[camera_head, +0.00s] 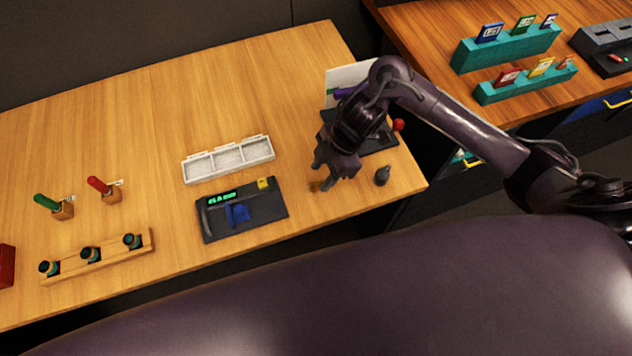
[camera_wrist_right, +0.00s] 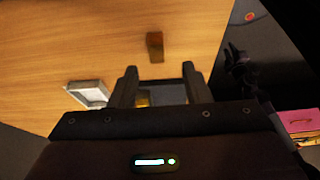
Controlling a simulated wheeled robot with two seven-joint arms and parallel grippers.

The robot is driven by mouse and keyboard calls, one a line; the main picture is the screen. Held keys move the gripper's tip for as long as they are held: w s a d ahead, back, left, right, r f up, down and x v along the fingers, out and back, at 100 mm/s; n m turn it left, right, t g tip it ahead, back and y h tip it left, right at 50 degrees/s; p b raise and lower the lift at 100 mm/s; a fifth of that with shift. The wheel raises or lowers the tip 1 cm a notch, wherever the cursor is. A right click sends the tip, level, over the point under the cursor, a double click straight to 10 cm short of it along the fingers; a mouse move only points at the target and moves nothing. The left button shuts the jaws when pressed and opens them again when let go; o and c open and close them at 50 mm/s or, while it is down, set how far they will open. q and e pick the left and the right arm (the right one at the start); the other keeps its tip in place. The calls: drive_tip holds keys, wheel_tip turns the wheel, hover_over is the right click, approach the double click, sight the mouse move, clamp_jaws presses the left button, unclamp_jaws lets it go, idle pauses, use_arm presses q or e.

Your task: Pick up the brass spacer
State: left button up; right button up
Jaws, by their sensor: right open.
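A small brown block (camera_wrist_right: 155,46), which looks like the brass spacer, sits on the wooden table in the right wrist view. It lies just past the fingertips of my right gripper (camera_wrist_right: 160,69), apart from them and roughly in line with the gap between them. In the head view a small brownish piece (camera_head: 315,187) shows beside the fingers of my right gripper (camera_head: 321,174), partly hidden by them. The right gripper is open with nothing between its fingers, pointing down near the table's right end. My left gripper is not in view.
A black panel (camera_head: 273,208) with a blue part and a yellow piece lies left of the gripper, below a white compartment tray (camera_head: 190,173). A dark rounded object (camera_head: 382,176) stands to the right, near the table edge. A wooden rack (camera_head: 72,267) stands far left.

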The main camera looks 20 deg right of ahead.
sight(315, 183)
drive_tip(key=x, duration=0.3)
drive_tip(key=shift+w+d+p, duration=0.1)
drive_tip(key=shift+w+p, duration=0.1)
drive_tip(key=shift+p, duration=0.1)
drive_tip(key=shift+a+f, duration=0.25)
drive_tip(key=shift+f, duration=0.4)
drive_tip(key=shift+c, duration=0.3)
drive_tip(key=c, duration=0.5)
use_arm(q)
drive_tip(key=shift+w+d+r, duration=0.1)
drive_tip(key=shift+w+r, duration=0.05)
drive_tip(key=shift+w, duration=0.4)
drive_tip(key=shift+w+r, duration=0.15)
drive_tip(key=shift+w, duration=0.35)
use_arm(e)
clamp_jaws()
